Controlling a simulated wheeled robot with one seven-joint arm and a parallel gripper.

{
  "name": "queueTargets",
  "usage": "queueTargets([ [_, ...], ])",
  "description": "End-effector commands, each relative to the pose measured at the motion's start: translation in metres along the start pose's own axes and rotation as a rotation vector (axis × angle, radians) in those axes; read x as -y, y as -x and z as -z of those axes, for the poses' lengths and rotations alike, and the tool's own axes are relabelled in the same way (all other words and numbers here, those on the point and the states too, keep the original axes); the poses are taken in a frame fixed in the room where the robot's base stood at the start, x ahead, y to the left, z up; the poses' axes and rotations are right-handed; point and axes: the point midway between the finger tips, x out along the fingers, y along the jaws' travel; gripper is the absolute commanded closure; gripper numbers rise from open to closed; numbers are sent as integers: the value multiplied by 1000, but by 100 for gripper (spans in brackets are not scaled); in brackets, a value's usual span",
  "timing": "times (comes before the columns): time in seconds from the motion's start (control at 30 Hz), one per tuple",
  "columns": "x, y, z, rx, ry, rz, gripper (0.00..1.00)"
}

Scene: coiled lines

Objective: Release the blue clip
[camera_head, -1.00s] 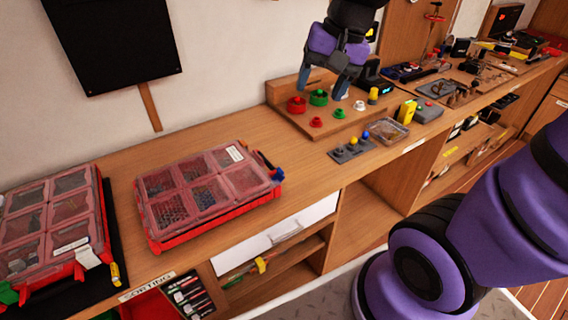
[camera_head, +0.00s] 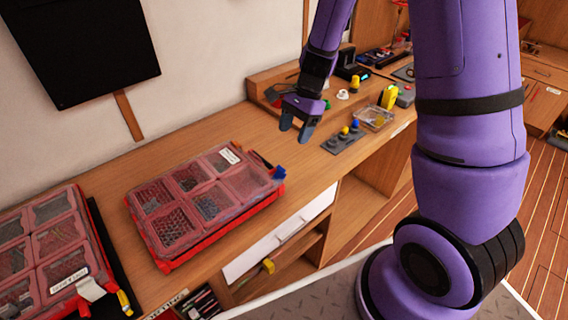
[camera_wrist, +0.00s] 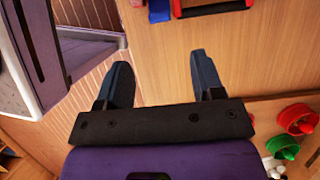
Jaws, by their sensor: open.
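The blue clip (camera_head: 278,172) stands out at the right end of a red parts case (camera_head: 215,234) with a clear, divided lid. The case lies flat on the wooden bench, lid down. The clip also shows as a small blue piece (camera_wrist: 158,11) at the top of the wrist view, beside the red case edge (camera_wrist: 212,9). My gripper (camera_head: 294,130) is open and empty above the bench, beyond and slightly right of the clip, apart from it. In the wrist view its two dark fingers (camera_wrist: 160,68) are spread with bare bench between them.
A second red case (camera_head: 50,245) lies at the left. Red (camera_wrist: 298,119) and green (camera_wrist: 282,147) round pieces stand near my gripper's right side. The bench between gripper and case looks clear.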

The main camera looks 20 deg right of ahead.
Motion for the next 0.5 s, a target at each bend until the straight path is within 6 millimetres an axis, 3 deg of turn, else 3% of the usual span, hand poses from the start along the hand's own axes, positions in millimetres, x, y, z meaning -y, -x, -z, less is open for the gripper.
queueTargets([
  [0.17, 0, -16, 0, 2, -4, -4, 38],
  [0.5, -1, -75, 0, 2, -2, -4, 38],
])
